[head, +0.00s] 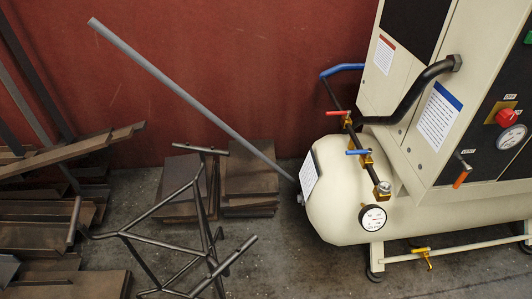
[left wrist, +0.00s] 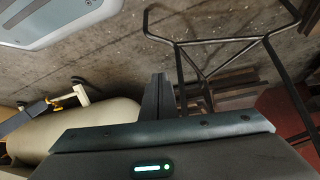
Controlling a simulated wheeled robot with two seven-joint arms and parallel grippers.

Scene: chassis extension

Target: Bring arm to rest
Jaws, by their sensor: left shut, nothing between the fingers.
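My left gripper (left wrist: 158,92) shows in the left wrist view. Its two dark fingers are together with nothing between them. They stick out past the dark gripper body, which has a small green light. Behind the fingers, concrete floor, a beige tank (left wrist: 85,125) and a black tubular frame (left wrist: 200,42) show. The fingers appear apart from all of them. Neither gripper and neither arm shows in the head view.
The head view shows the tubular frame (head: 160,204) in front, a grey pipe (head: 190,100) slanting across to the compressor tank (head: 350,195), and rusty plates and beams (head: 45,225) at left. A red wall (head: 240,60) stands behind. Some concrete floor is clear in the middle.

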